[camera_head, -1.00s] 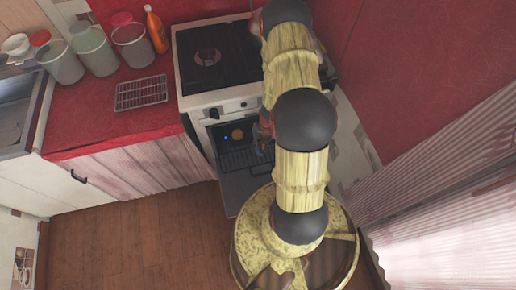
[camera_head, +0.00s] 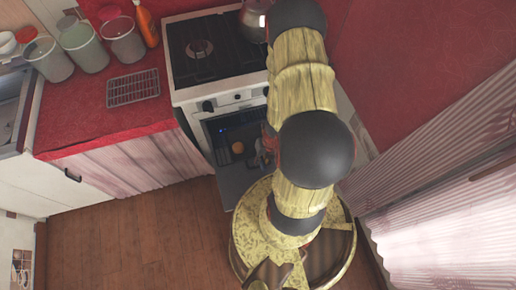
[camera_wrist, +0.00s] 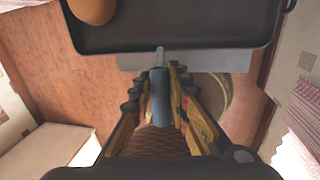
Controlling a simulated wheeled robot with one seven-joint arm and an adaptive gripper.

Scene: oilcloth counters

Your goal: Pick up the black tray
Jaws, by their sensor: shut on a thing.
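The black tray (camera_wrist: 180,25) fills the top of the wrist view, with a round orange-brown item (camera_wrist: 93,9) on it near its left side. In the head view this item (camera_head: 238,147) shows at the open oven, and the tray is partly hidden by my arm. My gripper (camera_wrist: 159,75) is shut on a narrow grey-blue handle at the tray's near edge. In the head view the gripper is mostly behind my arm.
The oven door (camera_head: 233,187) hangs open below the stove (camera_head: 215,55). A kettle (camera_head: 254,20) stands on the stove. A wire rack (camera_head: 133,88), several jars and an orange bottle (camera_head: 147,25) are on the red counter. The wooden floor (camera_head: 130,240) is clear at left.

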